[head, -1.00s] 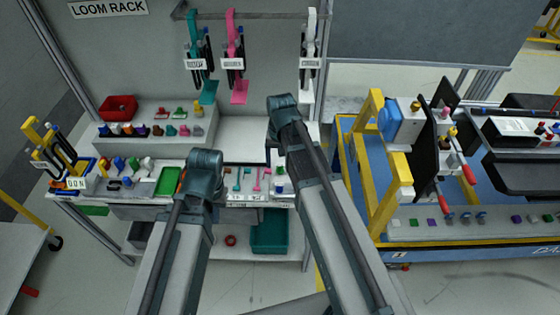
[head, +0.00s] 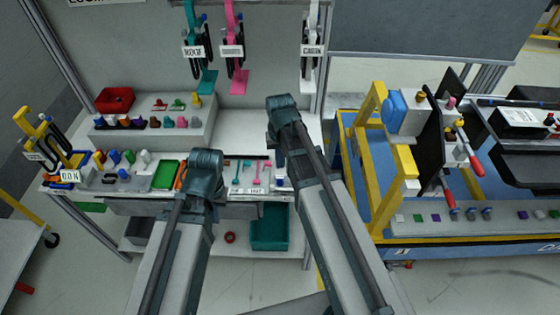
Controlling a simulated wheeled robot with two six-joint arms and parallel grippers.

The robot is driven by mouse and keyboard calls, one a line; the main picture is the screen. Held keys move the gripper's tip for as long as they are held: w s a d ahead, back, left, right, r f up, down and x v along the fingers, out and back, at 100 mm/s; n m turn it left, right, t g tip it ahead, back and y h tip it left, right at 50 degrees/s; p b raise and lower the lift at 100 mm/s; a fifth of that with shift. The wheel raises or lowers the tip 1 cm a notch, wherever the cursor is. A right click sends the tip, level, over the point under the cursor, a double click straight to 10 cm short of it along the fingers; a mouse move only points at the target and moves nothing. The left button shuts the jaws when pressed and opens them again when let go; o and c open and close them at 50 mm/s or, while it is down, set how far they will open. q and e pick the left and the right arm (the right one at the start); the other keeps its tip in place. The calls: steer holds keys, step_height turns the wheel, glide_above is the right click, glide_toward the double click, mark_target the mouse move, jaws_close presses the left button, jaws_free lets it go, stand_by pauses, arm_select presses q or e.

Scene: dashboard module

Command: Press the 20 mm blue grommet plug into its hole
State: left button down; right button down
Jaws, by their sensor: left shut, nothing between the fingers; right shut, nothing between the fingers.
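I see small blue parts on the workbench, one standing (head: 114,156) and one lying lower (head: 124,173) at its left front. They are too small to tell which, if any, is the 20 mm grommet plug. No matching hole can be made out. My two arms rise from the bottom edge; the left arm's dark joint covers part of the bench front, and the right arm's joint covers the bench's right side. The fingertips of both grippers are hidden, and I see nothing held.
A rack bench (head: 230,150) carries a red bin (head: 115,100), a green tray (head: 166,174) and several coloured parts. A teal bin (head: 270,228) is on the lower shelf. At right, a yellow-framed blue cart (head: 372,205) holds dark panels and a grey strip (head: 428,216) of coloured pieces.

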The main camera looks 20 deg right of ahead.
mark_target(280, 177)
steer(key=shift+f+b, duration=2.15)
steer(key=shift+f, duration=0.35)
steer(key=shift+f, duration=0.25)
steer(key=shift+r, duration=0.15)
steer(key=shift+r+p, duration=1.3)
steer(key=shift+r, duration=0.1)
steer(key=shift+r, duration=0.1)
step_height(280, 177, up, 14)
steer(key=p, duration=1.4)
steer(key=s+a+f+n+b, duration=0.2)
steer(key=s+a+f+b, duration=0.1)
steer(key=s+a, duration=0.2)
steer(key=s+a+f+n+h+b, duration=0.1)
steer(key=s+a+f+n+b, duration=0.2)
steer(key=s, duration=0.6)
steer(key=shift+s+a+f, duration=0.2)
steer(key=shift+a+f, duration=0.05)
steer(key=shift+a, duration=1)
